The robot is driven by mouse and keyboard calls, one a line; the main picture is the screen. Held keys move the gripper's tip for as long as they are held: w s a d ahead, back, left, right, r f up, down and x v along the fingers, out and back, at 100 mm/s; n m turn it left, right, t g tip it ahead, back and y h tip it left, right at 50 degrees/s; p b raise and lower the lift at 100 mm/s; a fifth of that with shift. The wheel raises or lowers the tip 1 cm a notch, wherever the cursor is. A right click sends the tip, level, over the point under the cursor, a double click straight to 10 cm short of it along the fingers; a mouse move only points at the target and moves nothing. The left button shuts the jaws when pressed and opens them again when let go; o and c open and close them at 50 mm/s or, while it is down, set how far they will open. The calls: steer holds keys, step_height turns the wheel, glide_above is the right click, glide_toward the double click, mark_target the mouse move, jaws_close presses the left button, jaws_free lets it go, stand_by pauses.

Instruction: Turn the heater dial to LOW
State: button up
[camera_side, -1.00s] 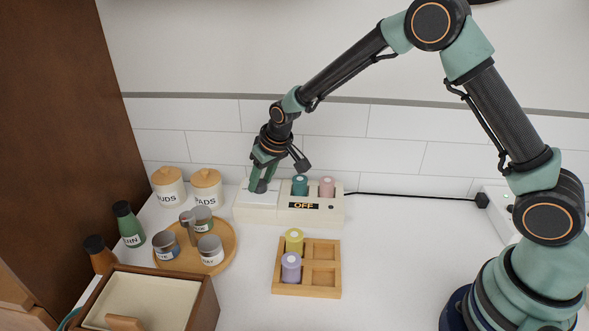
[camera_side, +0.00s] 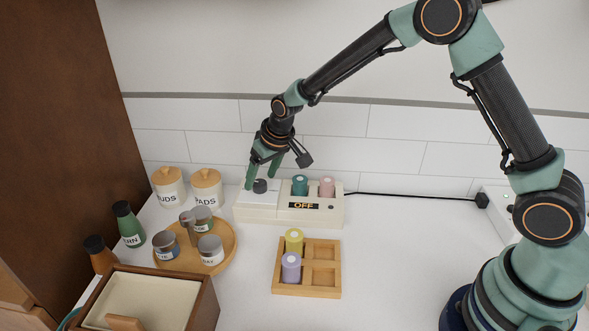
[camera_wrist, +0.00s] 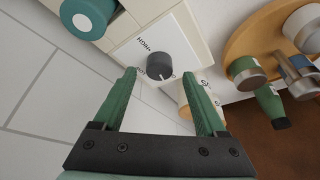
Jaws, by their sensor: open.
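The heater (camera_side: 256,214) is a cream box against the tiled wall, and its display (camera_side: 304,206) reads OFF. Its dark grey round dial (camera_side: 260,186) sits on the white plate at its left end. The wrist view shows the dial (camera_wrist: 158,66) with a HIGH label (camera_wrist: 154,40) beside it. My gripper (camera_side: 261,181) is open, one green finger to each side of the dial. In the wrist view my gripper (camera_wrist: 159,75) is empty, with the dial just beyond the fingertips.
A wooden tray (camera_side: 322,283) with yellow and purple rolls lies in front. A round tray (camera_side: 230,258) of jars stands at left. The counter's right middle is clear.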

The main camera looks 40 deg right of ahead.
steer(key=v, duration=1)
steer(key=shift+r, duration=0.35)
steer(key=shift+s, duration=0.1)
steer(key=n+g, duration=0.4)
steer(key=n, duration=0.6)
glide_above(263, 184)
steer(key=shift+n+h, duration=0.3)
steer(key=shift+h, duration=0.1)
steer(key=f, duration=0.7)
steer(key=w+f, duration=0.1)
steer(key=f, duration=0.3)
steer(key=shift+f, duration=0.35)
jaws_close()
